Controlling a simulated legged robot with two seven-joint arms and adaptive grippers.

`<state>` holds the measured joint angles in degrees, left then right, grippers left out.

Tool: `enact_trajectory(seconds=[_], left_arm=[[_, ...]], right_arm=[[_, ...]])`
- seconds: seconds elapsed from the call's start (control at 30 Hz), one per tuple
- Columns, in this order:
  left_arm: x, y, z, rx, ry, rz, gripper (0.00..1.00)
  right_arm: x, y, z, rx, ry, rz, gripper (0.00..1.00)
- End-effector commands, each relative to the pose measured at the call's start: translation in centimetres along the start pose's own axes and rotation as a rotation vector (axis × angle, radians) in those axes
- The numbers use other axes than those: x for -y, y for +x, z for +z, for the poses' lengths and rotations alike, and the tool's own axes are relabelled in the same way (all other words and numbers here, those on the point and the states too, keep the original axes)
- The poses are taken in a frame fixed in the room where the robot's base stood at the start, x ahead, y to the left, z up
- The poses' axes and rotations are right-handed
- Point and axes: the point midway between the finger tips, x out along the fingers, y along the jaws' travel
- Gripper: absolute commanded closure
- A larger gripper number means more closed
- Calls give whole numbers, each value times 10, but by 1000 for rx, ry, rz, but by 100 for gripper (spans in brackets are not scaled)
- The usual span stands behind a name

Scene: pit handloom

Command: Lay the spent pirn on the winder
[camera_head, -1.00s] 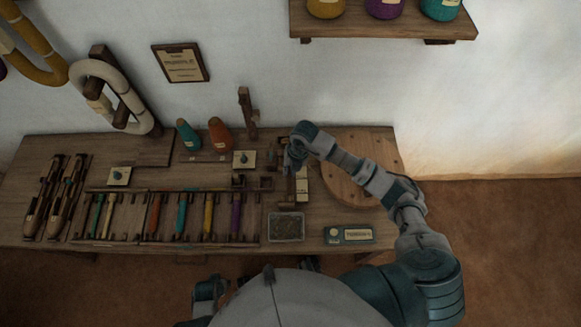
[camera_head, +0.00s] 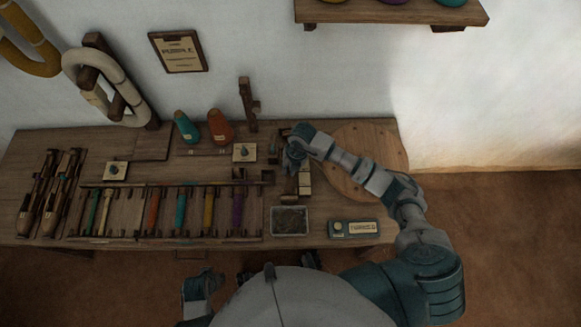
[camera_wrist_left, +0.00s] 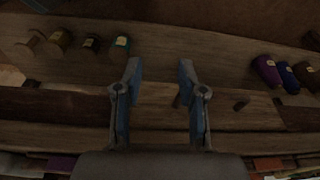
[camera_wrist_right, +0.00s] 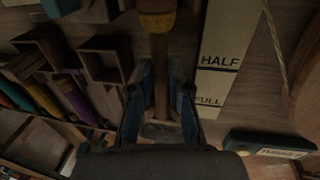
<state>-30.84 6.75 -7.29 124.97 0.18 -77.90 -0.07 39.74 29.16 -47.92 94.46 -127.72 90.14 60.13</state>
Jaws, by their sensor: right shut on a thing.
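My right gripper (camera_head: 291,160) is over the back right part of the bench, beside a pale gauge strip (camera_wrist_right: 217,65) marked HALF and FULL. In the right wrist view its fingers (camera_wrist_right: 160,75) are shut on a slim wooden pirn (camera_wrist_right: 160,48) with a yellowish-brown end at the top. In the head view the gripper hides this pirn. I cannot clearly make out the winder; dark wooden parts stand around the gripper. My left gripper (camera_wrist_left: 159,68) is open and empty, with a gap between its fingers; in the head view it is low, in front of the bench.
Several coloured pirns (camera_head: 180,212) lie in a rack on the bench (camera_head: 150,172). Shuttles (camera_head: 45,195) are at the left. Open wooden boxes (camera_wrist_right: 104,58) stand left of the held pirn. A tray (camera_head: 289,221) and a labelled teal device (camera_head: 352,228) are at the front right.

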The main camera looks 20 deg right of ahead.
Motion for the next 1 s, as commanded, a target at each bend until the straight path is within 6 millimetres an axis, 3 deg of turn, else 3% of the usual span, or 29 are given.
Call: enact_trajectory(seconds=[0.23, 0.27, 0.37, 0.87, 0.93, 1.0], left_arm=[[-3, 0, -2, -2, 0, 2, 60], [-2, 0, -2, -2, 0, 2, 60], [-2, 0, -2, -1, 0, 2, 60], [-4, 0, -2, -2, -2, 6, 60], [-4, 0, -2, -2, -1, 5, 60], [-3, 0, -2, -1, 0, 4, 60]], right_arm=[[2, -1, 1, -1, 0, 8, 100], [2, -1, 1, -1, 0, 8, 78], [3, -1, 1, -1, 0, 9, 54], [1, -1, 1, 0, 0, 5, 54], [2, -1, 1, 0, 0, 6, 39], [2, -1, 1, 0, 0, 6, 37]])
